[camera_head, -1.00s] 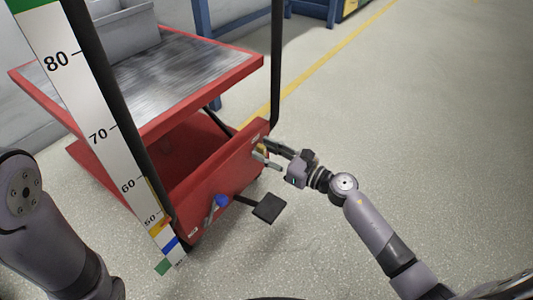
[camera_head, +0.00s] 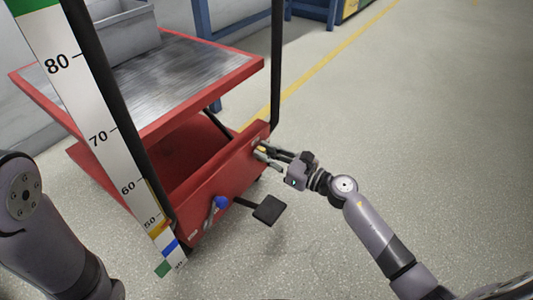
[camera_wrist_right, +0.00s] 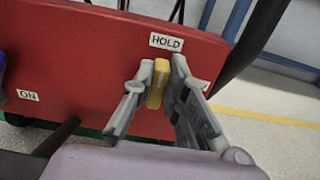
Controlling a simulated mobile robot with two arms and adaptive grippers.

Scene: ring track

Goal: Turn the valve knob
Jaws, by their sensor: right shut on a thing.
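The yellow valve knob (camera_wrist_right: 157,84) sits on the red front panel of the cart, just below a HOLD label (camera_wrist_right: 166,42). It stands roughly upright in the right wrist view. My right gripper (camera_wrist_right: 158,76) is shut on the knob, one finger on each side. In the head view my right gripper (camera_head: 261,151) reaches the right end of the red panel (camera_head: 222,180), and the knob is hardly visible between the fingers. My left arm shows at the left edge of the head view, with its gripper out of view.
An ON label (camera_wrist_right: 27,95) is at the panel's left. Another label right of the knob is partly hidden. A blue-tipped lever (camera_head: 221,202) and a black pedal (camera_head: 268,209) stick out of the cart's front. Open floor (camera_head: 430,130) lies to the right.

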